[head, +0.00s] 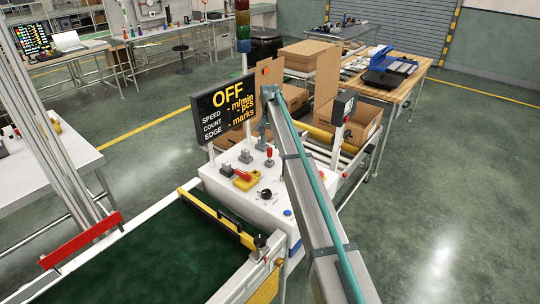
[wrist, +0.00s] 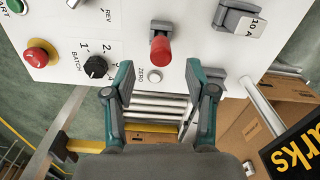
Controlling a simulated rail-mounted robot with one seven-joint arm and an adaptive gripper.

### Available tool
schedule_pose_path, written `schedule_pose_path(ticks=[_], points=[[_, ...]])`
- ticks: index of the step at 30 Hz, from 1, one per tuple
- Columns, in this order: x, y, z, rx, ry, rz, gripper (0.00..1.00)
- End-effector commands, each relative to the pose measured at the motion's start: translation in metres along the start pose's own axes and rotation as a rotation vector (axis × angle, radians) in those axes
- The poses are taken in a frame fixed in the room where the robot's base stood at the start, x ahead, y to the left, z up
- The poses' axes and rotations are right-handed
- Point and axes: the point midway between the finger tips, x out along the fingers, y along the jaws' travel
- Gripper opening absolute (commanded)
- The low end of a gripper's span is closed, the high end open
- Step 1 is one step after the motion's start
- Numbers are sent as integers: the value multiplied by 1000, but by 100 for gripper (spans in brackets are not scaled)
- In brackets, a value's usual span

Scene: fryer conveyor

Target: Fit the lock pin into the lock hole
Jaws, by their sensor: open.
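I cannot make out the lock pin or the lock hole for certain in either view. A lever with a red grip (wrist: 161,48) stands on the white control panel (wrist: 195,50), just beyond my gripper (wrist: 162,85) in the wrist view. The fingers are open and apart, with nothing between them. In the head view the red-tipped lever (head: 269,156) shows on the panel (head: 238,202), below the end of my arm. A red handle on a yellow base (head: 246,180) sits nearer the conveyor. My arm hides part of the panel's right side.
The wrist view shows a grey 10 A switch (wrist: 238,22), a black batch knob (wrist: 95,67), a red mushroom button (wrist: 38,55) and a zero button (wrist: 155,78). A display reading OFF (head: 227,108) stands behind the panel. The green conveyor belt (head: 160,255) lies in front.

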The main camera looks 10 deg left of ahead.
Motion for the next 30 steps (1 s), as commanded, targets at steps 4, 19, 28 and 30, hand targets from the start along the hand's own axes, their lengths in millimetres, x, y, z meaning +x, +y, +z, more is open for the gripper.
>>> schedule_pose_path(ticks=[4, 19, 28, 30], points=[[14, 0, 0, 0, 1, 0, 56], [63, -1, 2, 0, 0, 0, 56], [68, -1, 2, 0, 1, -1, 51], [68, -1, 2, 0, 1, -1, 39]])
